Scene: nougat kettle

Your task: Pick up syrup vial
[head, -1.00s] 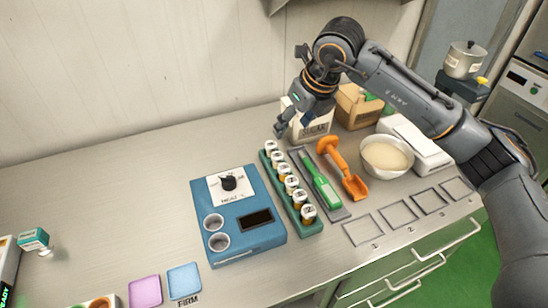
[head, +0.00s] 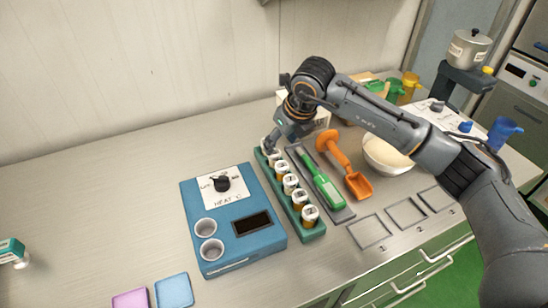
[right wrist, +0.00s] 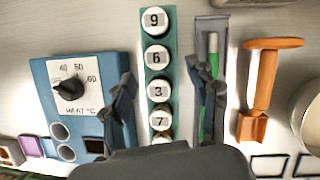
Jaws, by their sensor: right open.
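Several capped amber vials stand in a row in a green rack (head: 314,234). In the right wrist view their white caps read 9 (right wrist: 155,20), 6 (right wrist: 157,56), 3 (right wrist: 159,89) and 7 (right wrist: 160,121), with another cap partly hidden at the bottom edge. I cannot tell which vial holds syrup. My right gripper (head: 272,143) is low over the far end of the rack and hides part of the far vials in the head view. In the right wrist view its open fingers (right wrist: 160,75) lie either side of the row, with nothing held. My left gripper is out of view.
A blue heater (head: 262,228) with a dial and two wells stands left of the rack. A green-handled tool (head: 322,184) on a grey tray and an orange scoop (head: 345,165) lie close on the right, then a white bowl (head: 378,158).

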